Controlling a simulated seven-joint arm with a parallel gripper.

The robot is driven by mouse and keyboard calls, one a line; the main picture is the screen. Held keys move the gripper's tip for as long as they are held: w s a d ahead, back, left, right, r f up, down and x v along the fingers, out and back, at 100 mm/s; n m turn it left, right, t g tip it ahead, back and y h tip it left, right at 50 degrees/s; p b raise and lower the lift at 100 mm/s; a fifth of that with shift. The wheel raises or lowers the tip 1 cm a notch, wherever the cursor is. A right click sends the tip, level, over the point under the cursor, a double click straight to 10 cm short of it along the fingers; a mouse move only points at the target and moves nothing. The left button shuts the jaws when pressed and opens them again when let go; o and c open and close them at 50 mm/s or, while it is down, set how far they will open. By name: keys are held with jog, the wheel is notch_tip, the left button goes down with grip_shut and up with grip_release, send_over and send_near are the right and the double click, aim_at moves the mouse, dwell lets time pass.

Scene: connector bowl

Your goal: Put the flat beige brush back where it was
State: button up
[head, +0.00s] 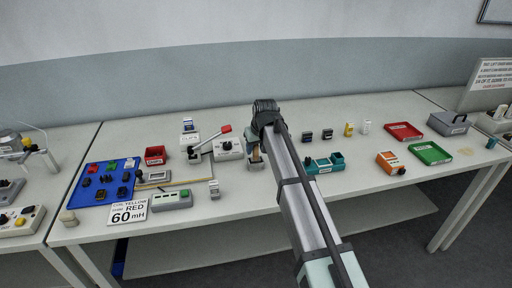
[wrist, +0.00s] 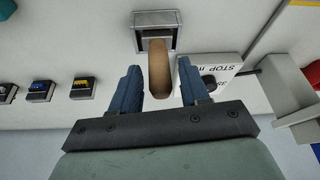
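A tan, rounded handle (wrist: 159,72), likely the brush, stands in a small grey square holder (wrist: 169,18) in the wrist view. Its lower end sits within the holder's frame; bristles are not visible. My gripper (wrist: 160,78) has its two blue fingers on either side of the handle, with a gap showing on both sides, so it is open around it. In the head view my gripper (head: 262,138) is over the middle of the table, and the handle (head: 256,157) shows just below it.
A teal block (head: 325,164) and small dark blocks (head: 307,137) lie to the right. Red (head: 403,131) and green (head: 430,153) trays are farther right. The table's front middle is clear.

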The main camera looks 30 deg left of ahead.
jog(key=shift+o, duration=0.2)
jog(key=shift+r, duration=0.15)
jog(key=v, duration=1.2)
